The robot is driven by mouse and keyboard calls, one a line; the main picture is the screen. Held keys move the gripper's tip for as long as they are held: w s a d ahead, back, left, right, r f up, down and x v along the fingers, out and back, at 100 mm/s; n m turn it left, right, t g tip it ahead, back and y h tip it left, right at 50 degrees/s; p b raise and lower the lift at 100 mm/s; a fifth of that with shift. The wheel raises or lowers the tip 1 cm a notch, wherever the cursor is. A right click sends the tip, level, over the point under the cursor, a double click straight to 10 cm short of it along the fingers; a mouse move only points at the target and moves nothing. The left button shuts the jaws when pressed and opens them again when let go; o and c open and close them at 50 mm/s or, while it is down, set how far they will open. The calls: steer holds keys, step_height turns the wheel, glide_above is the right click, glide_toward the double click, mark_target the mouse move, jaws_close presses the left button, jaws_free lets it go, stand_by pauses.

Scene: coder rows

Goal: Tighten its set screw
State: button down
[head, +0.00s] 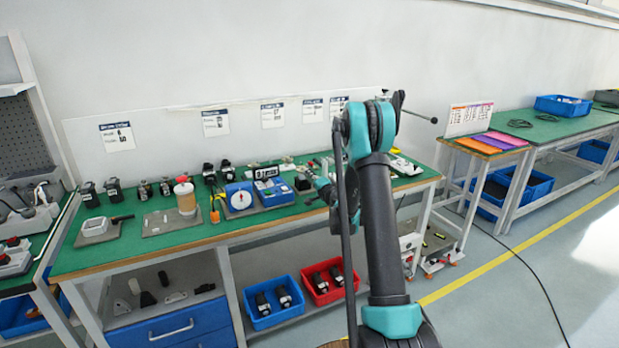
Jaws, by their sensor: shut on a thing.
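My arm rises in front of the bench and bends down towards its far side. My gripper (324,188) is small and partly hidden by my own arm links, low over the bench top. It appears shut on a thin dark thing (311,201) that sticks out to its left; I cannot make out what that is. No set screw can be made out at this size. Several small dark units (112,189) stand along the green bench (262,225), more of them near the back middle. Part of the bench is hidden behind my arm.
A dial device (239,198) and a beige cylinder (186,197) stand on the bench. Below are a blue bin (264,320) and a red bin (316,297) with dark units. The floor right of my arm is mostly clear, with a cable.

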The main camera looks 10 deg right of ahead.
steer(key=m, duration=1.2)
steer(key=shift+s+f, duration=0.1)
steer(key=shift+m, duration=0.4)
steer(key=c, duration=1.4)
jaws_free()
steer(key=shift+v, duration=3.75)
